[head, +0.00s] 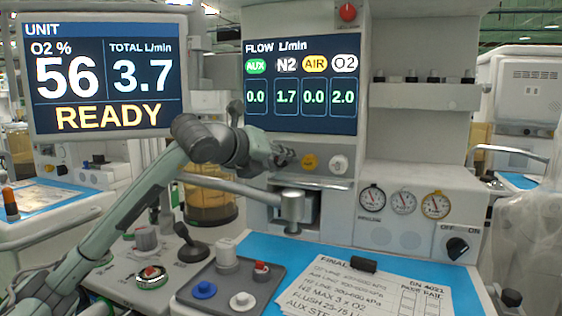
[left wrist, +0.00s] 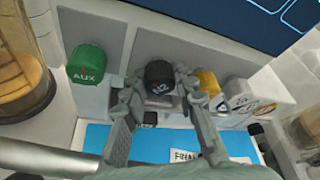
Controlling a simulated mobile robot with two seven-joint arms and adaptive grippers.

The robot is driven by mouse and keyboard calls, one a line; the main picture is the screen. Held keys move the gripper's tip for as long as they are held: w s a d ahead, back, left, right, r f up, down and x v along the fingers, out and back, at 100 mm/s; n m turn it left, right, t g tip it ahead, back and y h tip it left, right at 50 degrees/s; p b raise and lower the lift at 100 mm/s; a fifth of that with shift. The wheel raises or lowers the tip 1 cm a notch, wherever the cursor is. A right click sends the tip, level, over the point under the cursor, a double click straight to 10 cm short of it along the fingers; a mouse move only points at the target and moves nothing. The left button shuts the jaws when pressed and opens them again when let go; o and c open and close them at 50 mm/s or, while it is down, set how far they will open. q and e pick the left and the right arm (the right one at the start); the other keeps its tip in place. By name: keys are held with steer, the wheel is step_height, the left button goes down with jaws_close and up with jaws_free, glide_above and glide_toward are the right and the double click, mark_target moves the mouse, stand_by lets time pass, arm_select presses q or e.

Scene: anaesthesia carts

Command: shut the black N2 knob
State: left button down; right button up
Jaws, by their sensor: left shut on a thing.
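The black N2 knob (left wrist: 159,76) sits on the front panel in the left wrist view, between the fingers of my left gripper (left wrist: 158,88). The fingers are shut on it, one on each side. In the head view my left gripper (head: 284,156) reaches the panel below the flow display and hides most or all of the N2 knob. The flow display (head: 302,88) reads 1.7 under N2, 0.0 under AUX and AIR, and 2.0 under O2. My right gripper is not in view.
The green AUX knob (left wrist: 87,64) is left of the N2 knob; the yellow AIR knob (head: 309,162) and white O2 knob (head: 339,163) are right. A grey metal arm (head: 245,190) crosses below. A grey tray (head: 228,287) and paper checklist (head: 370,287) lie on the worktop.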

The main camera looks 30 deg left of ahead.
arm_select(q)
steer(key=shift+r+m+g+y, duration=0.15)
steer(key=shift+m+g+y, duration=0.15)
steer(key=shift+m+y, duration=1)
steer(key=shift+m, duration=0.6)
steer(key=shift+m+g+y, duration=0.3)
steer(key=shift+m+y, duration=0.2)
steer(key=shift+m, duration=0.1)
steer(key=shift+m+y+b, duration=0.4)
steer(key=shift+m+y, duration=0.1)
steer(key=shift+m, duration=0.2)
steer(key=shift+m+y, duration=0.3)
steer(key=shift+m, duration=0.3)
steer(key=shift+b, duration=0.3)
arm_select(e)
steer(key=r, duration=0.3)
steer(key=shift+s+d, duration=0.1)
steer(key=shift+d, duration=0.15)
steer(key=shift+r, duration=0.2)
